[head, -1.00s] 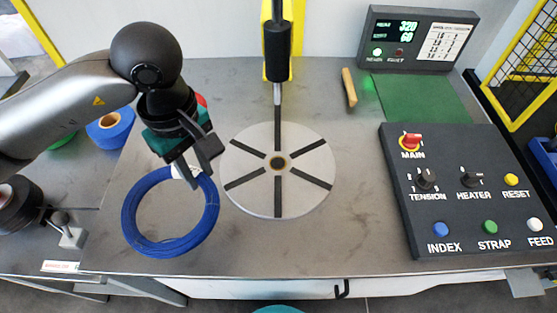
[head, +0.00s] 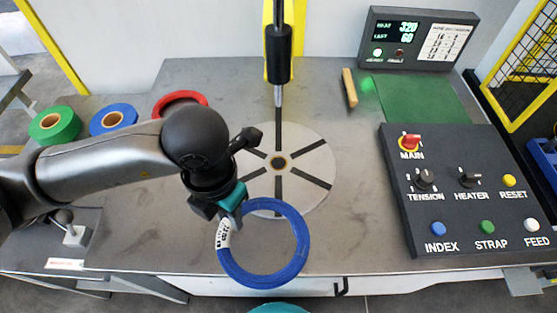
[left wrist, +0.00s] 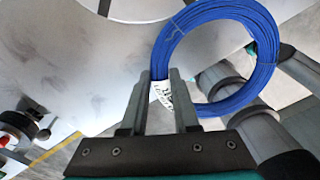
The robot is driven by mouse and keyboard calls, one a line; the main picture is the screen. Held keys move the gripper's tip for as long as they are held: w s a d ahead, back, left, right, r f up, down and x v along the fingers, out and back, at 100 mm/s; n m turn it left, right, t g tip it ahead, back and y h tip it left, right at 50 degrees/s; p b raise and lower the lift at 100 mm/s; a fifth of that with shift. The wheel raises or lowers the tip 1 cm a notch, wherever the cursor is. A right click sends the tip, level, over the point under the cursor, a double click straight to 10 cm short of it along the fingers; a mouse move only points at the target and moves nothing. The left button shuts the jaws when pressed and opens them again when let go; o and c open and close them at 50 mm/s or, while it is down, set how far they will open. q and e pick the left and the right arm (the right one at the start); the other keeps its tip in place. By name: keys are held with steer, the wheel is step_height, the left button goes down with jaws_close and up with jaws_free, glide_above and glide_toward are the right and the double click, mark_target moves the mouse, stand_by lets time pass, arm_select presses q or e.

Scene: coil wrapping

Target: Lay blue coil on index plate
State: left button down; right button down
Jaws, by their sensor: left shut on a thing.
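The blue coil (head: 301,240), a ring with a white label, hangs from my left gripper (head: 233,218) in the head view. It appears raised and in front of the index plate, overlapping the plate's near edge in the picture. The index plate (head: 312,165) is a round grey disc with dark radial slots and a central hole; my arm and the coil hide part of it. In the left wrist view, the two fingers (left wrist: 163,88) are shut on the blue coil (left wrist: 265,55) at its label. My right gripper is not in view.
A control panel (head: 455,205) and a display (head: 420,38) are at the right. A green roll (head: 52,122), a blue roll (head: 98,120) and a red ring (head: 195,97) are at the left. A wooden-handled tool (head: 349,87) lies behind.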

arm_select(q)
steer(key=n, duration=0.1)
steer(key=s+d+n, duration=0.1)
steer(key=n, duration=0.1)
steer(key=f+n, duration=0.1)
steer(key=n, duration=0.1)
steer(key=shift+s+d, duration=0.2)
steer(key=shift+s, duration=0.2)
steer(key=n, duration=0.1)
steer(key=s+n, duration=0.1)
steer(key=n, duration=0.1)
steer(key=shift+s+d+f, duration=0.1)
steer(key=shift+d+f, duration=0.1)
steer(key=shift+d, duration=0.2)
steer(key=n, duration=0.2)
steer(key=s+d+n, duration=0.1)
steer(key=n, duration=0.1)
steer(key=s+n, duration=0.1)
steer(key=n, duration=0.1)
steer(key=shift+s+d+f+n+p, duration=0.2)
steer(key=shift+d+f+n+p, duration=0.1)
steer(key=shift+f+p, duration=0.1)
glide_above(257, 181)
steer(key=shift+f, duration=1.8)
steer(key=c, duration=0.7)
jaws_free()
steer(key=shift+o, duration=0.2)
step_height(257, 181, up, 12)
